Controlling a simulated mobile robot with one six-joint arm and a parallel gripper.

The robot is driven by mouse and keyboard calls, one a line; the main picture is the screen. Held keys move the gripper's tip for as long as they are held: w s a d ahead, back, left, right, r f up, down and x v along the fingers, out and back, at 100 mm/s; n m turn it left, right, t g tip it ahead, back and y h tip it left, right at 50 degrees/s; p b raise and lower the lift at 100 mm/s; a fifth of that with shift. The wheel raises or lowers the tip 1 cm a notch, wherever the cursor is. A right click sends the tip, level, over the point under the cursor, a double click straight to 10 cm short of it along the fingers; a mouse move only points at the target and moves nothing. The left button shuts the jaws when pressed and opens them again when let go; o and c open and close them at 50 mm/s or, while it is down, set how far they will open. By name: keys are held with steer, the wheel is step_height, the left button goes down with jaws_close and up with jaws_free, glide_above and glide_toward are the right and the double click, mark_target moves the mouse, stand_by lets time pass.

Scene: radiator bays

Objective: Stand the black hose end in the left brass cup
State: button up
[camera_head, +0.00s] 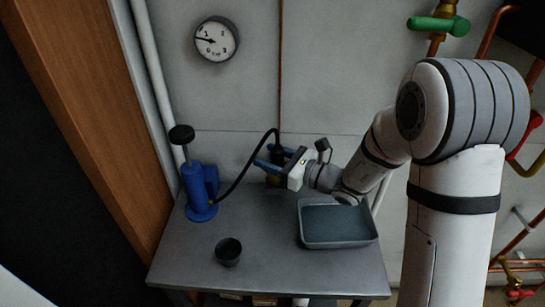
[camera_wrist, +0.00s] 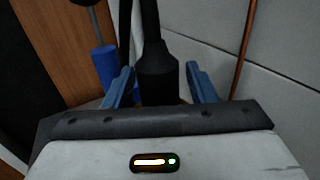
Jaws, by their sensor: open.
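The black hose (camera_head: 243,172) arcs from the blue pump to my gripper (camera_head: 264,156). My gripper's blue fingers are open, one on each side of the hose end. In the wrist view the thick black hose end (camera_wrist: 158,75) stands roughly upright between the fingers, with gaps on both sides. A small dark brass-coloured cup (camera_head: 274,180) shows just below the fingers at the back of the table. The hose end appears to come down at this cup, but its lower tip is hidden, so I cannot tell if it is seated. I make out no second brass cup.
The blue pump (camera_head: 199,190) with a black knob stands at the table's left. A dark cup (camera_head: 228,252) stands near the front. A grey tray (camera_head: 338,241) lies at the right. The grey table (camera_head: 262,225) is bare between them. A vertical copper pipe (camera_head: 280,70) runs down the wall behind.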

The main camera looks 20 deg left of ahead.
steer(key=shift+r, duration=0.1)
steer(key=shift+r+p, duration=0.2)
steer(key=shift+p, duration=0.1)
steer(key=b+v, duration=0.2)
steer(key=v, duration=1)
steer(key=s+d+f+n+g+h, duration=0.1)
steer(key=s+d+n+g+h, duration=0.2)
steer(key=s+n, duration=0.35)
steer(key=s+d+n+g+h, duration=0.1)
steer(key=s+n+g+h, duration=0.3)
steer(key=s, duration=0.3)
steer(key=s+d+n+t+h, duration=0.1)
steer(key=d+n+t+h, duration=0.1)
steer(key=d+n+h, duration=0.3)
steer(key=s+d+r+n+t+h, duration=0.1)
steer(key=d+n+t+h, duration=0.2)
steer(key=d, duration=0.9)
steer(key=shift+s+n+h, duration=0.35)
steer(key=shift+n+h, duration=0.7)
steer(key=shift+h, duration=0.15)
steer(key=shift+c, duration=0.3)
